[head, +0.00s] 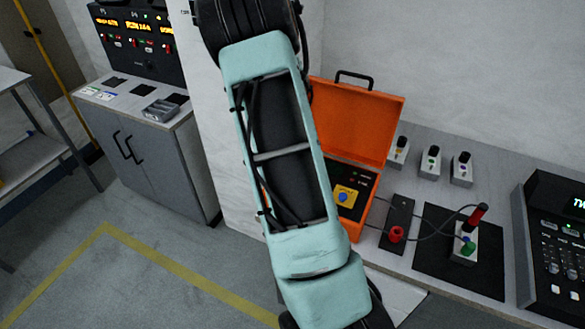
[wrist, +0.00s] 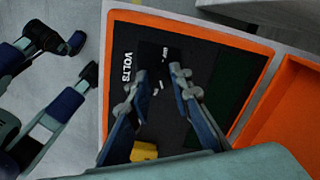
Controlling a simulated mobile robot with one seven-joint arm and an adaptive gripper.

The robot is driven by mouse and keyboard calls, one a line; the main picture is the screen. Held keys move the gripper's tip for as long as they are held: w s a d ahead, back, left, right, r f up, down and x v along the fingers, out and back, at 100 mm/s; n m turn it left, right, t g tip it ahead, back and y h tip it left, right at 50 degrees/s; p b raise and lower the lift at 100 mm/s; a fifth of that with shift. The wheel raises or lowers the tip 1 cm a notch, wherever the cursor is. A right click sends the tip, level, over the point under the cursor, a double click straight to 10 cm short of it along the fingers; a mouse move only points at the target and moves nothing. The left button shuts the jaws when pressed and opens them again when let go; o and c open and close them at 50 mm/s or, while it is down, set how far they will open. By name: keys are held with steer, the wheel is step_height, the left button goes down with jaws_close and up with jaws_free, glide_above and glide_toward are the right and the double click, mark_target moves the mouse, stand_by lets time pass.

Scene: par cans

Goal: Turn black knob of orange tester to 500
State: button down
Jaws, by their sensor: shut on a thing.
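The orange tester (head: 362,118) is an open orange case with its lid up, partly hidden behind my arm in the head view. In the wrist view, its orange rim (wrist: 185,22) frames a black panel marked VOLTS. The black knob (wrist: 153,56) is a dark shape at the fingertips, hard to tell from the panel. My gripper (wrist: 160,80) is over the panel with a finger on each side of the knob, shut on it. The knob's pointer and the 500 mark cannot be read. In the head view my gripper is hidden by the arm.
A yellow plate with a blue button (head: 343,197) is on the tester panel. A black console (head: 560,240) stands far right. Open floor lies left.

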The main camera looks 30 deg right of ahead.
steer(key=m+p, duration=0.2)
steer(key=m, duration=0.3)
steer(key=shift+r, duration=0.1)
steer(key=shift+m, duration=0.4)
steer(key=c, duration=1.7)
jaws_free()
steer(key=shift+c, duration=0.2)
step_height(320, 180, up, 12)
